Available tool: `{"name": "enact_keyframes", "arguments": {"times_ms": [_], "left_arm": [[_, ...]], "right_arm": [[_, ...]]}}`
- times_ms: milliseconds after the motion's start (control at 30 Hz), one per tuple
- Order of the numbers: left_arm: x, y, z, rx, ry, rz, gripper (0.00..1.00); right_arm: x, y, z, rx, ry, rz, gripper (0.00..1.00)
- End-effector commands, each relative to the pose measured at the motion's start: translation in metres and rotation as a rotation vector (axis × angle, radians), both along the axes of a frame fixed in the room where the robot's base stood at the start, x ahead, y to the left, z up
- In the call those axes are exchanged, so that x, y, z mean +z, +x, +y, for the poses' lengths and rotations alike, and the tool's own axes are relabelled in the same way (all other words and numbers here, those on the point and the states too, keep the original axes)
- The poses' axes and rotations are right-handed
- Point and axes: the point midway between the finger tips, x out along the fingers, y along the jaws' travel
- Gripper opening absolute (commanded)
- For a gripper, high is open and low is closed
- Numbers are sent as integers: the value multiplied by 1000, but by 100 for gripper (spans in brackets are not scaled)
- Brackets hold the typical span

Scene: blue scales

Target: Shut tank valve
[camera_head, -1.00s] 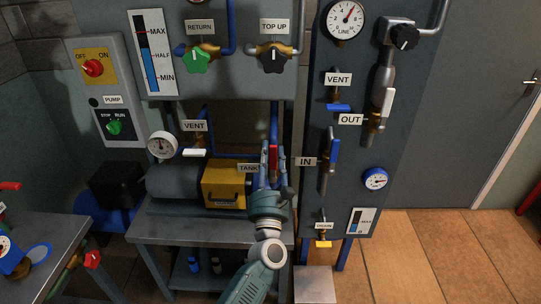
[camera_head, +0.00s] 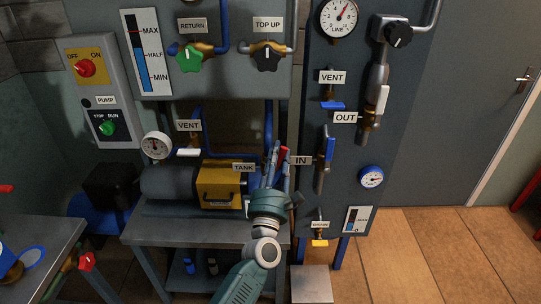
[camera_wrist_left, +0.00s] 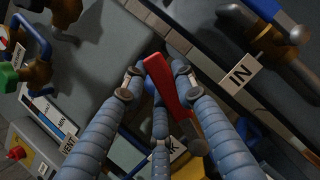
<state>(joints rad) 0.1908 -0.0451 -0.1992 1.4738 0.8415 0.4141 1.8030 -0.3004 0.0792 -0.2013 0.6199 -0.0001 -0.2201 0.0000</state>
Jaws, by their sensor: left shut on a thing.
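The tank valve has a red lever (camera_head: 283,155), which sits right of the TANK label (camera_head: 244,167) and left of the IN label (camera_head: 301,160). My left gripper (camera_head: 275,161) is at this lever, with its fingers pointing up around it. In the left wrist view the red lever (camera_wrist_left: 165,84) lies between the fingers of my left gripper (camera_wrist_left: 158,82), which are shut on it. The lever leans to the right in the head view. The fingers hide its lower part and the valve body. My right gripper is in neither view.
A yellow box (camera_head: 220,186) stands close left of my gripper. The blue IN valve lever (camera_head: 330,149) is close on the right panel. A white-handled vent valve (camera_head: 188,153) and a gauge (camera_head: 156,145) are further left. Open floor lies at the right.

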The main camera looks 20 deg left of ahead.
Motion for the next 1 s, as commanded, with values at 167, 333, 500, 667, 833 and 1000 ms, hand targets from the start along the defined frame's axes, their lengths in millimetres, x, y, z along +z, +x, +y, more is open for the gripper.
{"name": "enact_keyframes", "arguments": {"times_ms": [167,333,500,667,833,1000], "left_arm": [[-5,4,-13,0,165,49,0],[-12,7,-25,-1,321,94,0],[-21,10,-35,-1,477,140,0],[-31,12,-43,-2,622,182,0],[-42,14,-49,0,773,226,0],[-54,15,-54,-1,907,265,0]], "right_arm": [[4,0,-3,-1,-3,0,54],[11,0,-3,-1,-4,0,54],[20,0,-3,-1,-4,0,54],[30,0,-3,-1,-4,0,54],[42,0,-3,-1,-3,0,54],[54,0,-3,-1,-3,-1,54]]}}
